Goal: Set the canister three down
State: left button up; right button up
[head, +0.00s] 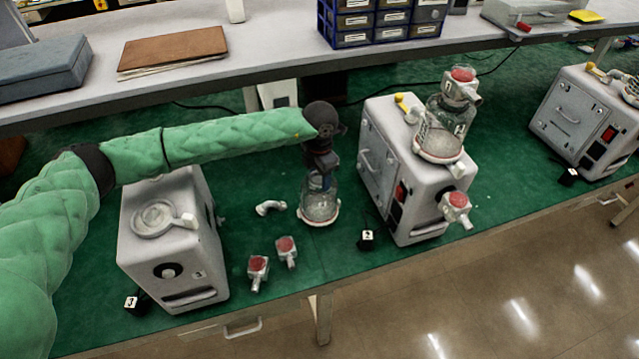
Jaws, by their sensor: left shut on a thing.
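My left gripper (320,172) points down and is shut on the top of a clear canister (319,207) with a pale base ring. The canister is upright, low over or on the green mat, between two grey pump boxes; I cannot tell whether it touches the mat. Its number is hidden. The left pump (170,245), marked 3 and with a small tag 3 (131,302) by it, has an empty round seat (157,217) on top. My right gripper is out of view.
Pump two (405,170) carries another canister (440,128) with a red-topped lid. Two red-capped fittings (286,250) (258,270) and a pale elbow (270,207) lie on the mat (350,265). A third pump (580,120) stands at right. A shelf (265,63) runs behind.

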pick_arm(q)
jog(key=shift+f, duration=2)
